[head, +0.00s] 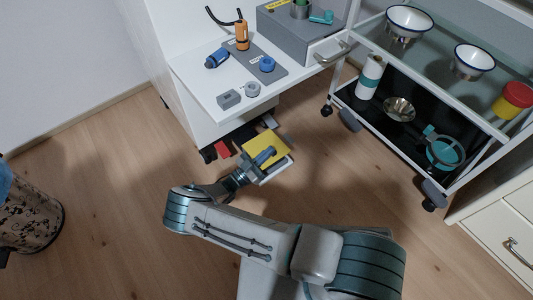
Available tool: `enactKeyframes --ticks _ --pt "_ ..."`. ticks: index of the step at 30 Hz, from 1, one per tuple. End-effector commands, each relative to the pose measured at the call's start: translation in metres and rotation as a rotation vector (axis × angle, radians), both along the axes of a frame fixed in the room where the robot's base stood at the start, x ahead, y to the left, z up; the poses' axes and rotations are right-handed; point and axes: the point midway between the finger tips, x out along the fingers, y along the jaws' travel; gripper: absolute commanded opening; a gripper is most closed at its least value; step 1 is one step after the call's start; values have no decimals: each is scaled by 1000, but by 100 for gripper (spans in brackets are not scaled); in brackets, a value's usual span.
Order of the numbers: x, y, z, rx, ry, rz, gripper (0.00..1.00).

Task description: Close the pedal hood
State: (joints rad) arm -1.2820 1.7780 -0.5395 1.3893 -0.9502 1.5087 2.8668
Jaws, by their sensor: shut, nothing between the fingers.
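On the floor under the white table's front edge is a pedal unit with a red pedal (222,149), dark parts beside it and a yellow plate (259,139) that appears to be the pedal hood. A pale strip (277,171) shows along the yellow plate's near side. My gripper (267,156) is low over the near part of the yellow plate, fingers shut with nothing between them. My wrist and gripper hide part of the plate. I cannot tell whether the fingertips touch it, nor the exact angle of the hood.
The white table (201,85) above holds a blue knob (267,64), an orange tool (242,36) and a grey box. A wheeled cart (400,138) with bowls stands to the right. A patterned bin (32,212) stands at the left. The wooden floor between is clear.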

Motion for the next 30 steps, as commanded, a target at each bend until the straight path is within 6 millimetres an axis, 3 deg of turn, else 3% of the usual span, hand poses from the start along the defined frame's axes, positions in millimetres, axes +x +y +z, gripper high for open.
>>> enactKeyframes --ticks 5,9,18,30 --pt "0 1 36 -1 -3 -4 0" --pt "-21 25 16 1 -1 0 0" --pt "-54 61 -6 -1 -2 -3 0" --pt "-61 68 -10 0 -1 -7 0"
